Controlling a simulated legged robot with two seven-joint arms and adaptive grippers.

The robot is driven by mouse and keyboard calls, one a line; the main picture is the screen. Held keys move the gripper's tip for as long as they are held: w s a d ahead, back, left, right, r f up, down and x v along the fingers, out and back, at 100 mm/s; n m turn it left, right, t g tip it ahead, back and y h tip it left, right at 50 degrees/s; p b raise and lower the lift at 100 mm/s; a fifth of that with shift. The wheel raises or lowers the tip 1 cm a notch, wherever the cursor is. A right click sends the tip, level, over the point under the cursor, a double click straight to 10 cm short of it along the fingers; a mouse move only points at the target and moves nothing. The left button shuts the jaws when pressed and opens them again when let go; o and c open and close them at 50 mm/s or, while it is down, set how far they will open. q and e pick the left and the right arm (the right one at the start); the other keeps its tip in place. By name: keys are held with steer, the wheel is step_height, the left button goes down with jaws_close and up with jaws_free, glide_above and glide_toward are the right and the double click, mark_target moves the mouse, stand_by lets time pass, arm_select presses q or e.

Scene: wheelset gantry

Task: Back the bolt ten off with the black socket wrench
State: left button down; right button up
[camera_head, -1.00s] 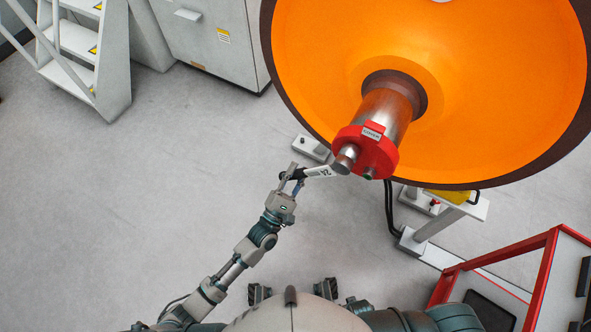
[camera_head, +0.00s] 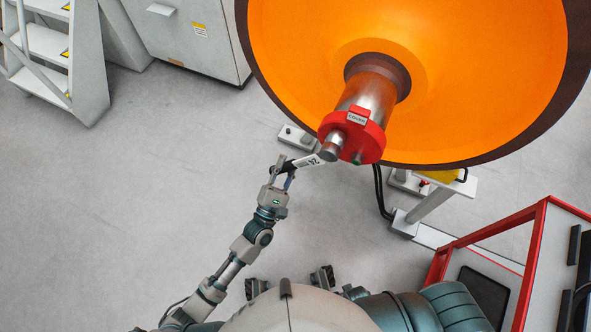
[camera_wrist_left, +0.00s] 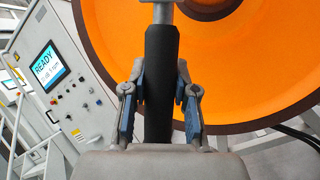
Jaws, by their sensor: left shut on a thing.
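My left gripper (camera_head: 283,168) is shut on the black handle of the socket wrench. In the left wrist view the black handle (camera_wrist_left: 160,75) stands between the two fingers and runs up to a grey shank. In the head view the wrench's pale labelled part (camera_head: 308,161) points up and right to a silver cylinder (camera_head: 331,146) at the red cover. Whether the wrench is seated on anything there, I cannot tell. The red cover (camera_head: 372,139) sits on the end of the steel axle (camera_head: 372,92). No bolt can be picked out as ten. My right gripper is not in view.
The large orange wheel (camera_head: 460,90) fills the upper right. A grey stand (camera_head: 432,205) is below it, and a red-framed cart (camera_head: 535,255) is at the lower right. A cabinet (camera_head: 190,35) and white steps (camera_head: 45,55) stand upper left. The floor at left is clear.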

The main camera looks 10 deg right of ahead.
arm_select(q)
steer(key=shift+w+a+r+m, duration=0.2)
steer(key=shift+a+r+m, duration=0.1)
steer(key=shift+a+m, duration=0.1)
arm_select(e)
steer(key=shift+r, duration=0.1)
arm_select(q)
steer(key=r+m, duration=0.1)
steer(key=w+a+r+m+g+h+p, duration=0.1)
steer(key=a+r+m+g+h, duration=0.1)
steer(key=m, duration=0.1)
steer(key=shift+w+a, duration=0.1)
steer(key=shift+w, duration=0.25)
steer(key=shift+a, duration=0.2)
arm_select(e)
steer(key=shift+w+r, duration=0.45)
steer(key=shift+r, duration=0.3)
arm_select(q)
steer(key=shift+r, duration=0.1)
steer(key=r+m, duration=0.1)
steer(key=w+a+r+m+g+h+p, duration=0.1)
steer(key=m, duration=0.1)
steer(key=a+r+m+g+p, duration=0.1)
steer(key=shift+w+r+h, duration=0.2)
steer(key=shift+r+h, duration=0.1)
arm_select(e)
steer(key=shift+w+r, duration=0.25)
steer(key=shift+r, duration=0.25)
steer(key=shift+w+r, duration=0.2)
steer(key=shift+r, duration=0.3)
